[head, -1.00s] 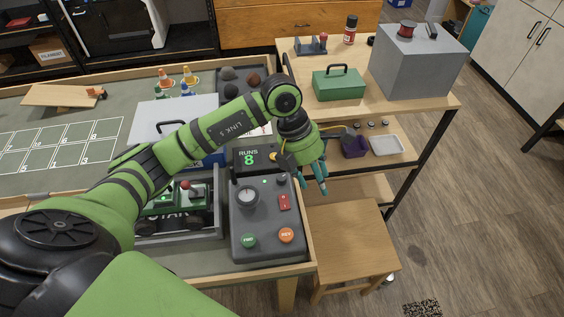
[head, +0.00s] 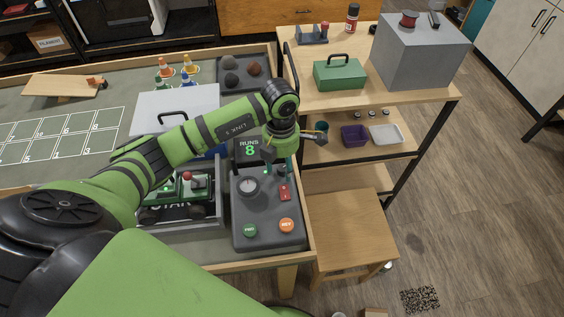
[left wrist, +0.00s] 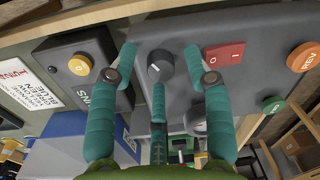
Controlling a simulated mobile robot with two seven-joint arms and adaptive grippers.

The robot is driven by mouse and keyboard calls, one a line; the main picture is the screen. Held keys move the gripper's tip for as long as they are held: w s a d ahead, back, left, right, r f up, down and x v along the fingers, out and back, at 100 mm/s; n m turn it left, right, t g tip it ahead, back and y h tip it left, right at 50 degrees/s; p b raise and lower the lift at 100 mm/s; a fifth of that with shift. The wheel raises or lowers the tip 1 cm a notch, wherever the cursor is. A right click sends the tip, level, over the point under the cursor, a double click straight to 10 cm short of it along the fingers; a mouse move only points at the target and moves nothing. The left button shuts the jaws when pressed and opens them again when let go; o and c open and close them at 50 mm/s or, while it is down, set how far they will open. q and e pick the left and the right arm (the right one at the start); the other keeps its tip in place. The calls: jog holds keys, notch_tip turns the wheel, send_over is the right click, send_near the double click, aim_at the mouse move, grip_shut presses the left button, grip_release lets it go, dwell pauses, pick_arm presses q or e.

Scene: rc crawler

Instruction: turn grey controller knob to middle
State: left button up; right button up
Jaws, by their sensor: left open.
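The grey controller (head: 268,212) sits at the table's near right corner. In the left wrist view, its dark grey knob (left wrist: 160,65) has a white pointer mark, slanted towards the lower left. My left gripper (left wrist: 160,78) is open, with teal fingers on either side of this knob and a third finger below it; contact is unclear. In the head view, the left gripper (head: 281,168) points down at the controller's back right and hides the knob. A larger silver dial (head: 248,187) is to its left. My right gripper is not in view.
The red switch (left wrist: 224,55) is close to the right fingertip. The green FWD (head: 250,230) and orange REV (head: 286,225) buttons are at the front. A crawler (head: 180,190) sits in a tray at left.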

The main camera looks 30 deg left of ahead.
pick_arm(q)
grip_shut()
jog(key=n, duration=0.5)
jog(key=shift+n+b, duration=0.3)
jog(key=n, duration=0.6)
dwell(0.6)
grip_release()
